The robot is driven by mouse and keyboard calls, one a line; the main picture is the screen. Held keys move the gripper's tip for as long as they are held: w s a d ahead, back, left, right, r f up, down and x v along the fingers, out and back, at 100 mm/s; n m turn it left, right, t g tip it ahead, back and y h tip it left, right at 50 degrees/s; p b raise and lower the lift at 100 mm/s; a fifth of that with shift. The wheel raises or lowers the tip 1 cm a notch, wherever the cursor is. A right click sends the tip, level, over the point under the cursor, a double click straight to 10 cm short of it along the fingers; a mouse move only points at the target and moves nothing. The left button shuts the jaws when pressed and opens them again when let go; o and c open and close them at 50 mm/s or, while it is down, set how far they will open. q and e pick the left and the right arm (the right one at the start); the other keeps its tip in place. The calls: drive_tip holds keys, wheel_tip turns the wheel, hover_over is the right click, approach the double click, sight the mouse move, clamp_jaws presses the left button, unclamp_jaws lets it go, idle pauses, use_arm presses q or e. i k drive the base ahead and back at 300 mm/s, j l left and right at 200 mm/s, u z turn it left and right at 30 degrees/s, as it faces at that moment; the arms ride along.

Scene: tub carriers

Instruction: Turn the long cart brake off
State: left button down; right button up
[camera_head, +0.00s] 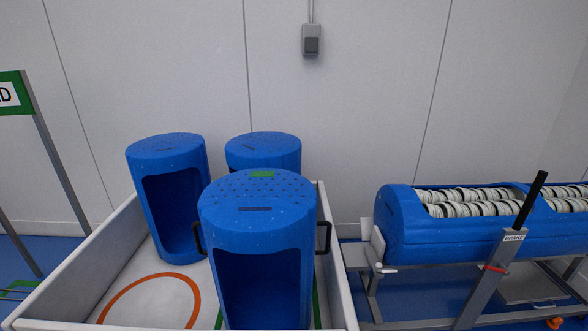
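The long cart (405,324) stands at the right, with a grey metal frame. Its brake lever (531,199) has a black grip that points up and leans to the right. The lever rises from a slanted grey post (492,285) with a white label (514,238) reading "BRAKE". A small red part (495,268) sits on the post below the label. Neither of my grippers shows in the head view.
To the left, a white-walled tray (75,258) holds three upright blue tubs; the nearest tub (257,225) has black side handles. A green sign (12,82) stands far left.

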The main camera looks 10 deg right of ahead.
sight(501, 267)
drive_tip(key=z, duration=1.8)
drive_tip(key=i+l+z, duration=0.25)
drive_tip(key=i+l, duration=0.45)
drive_tip(key=i, duration=0.05)
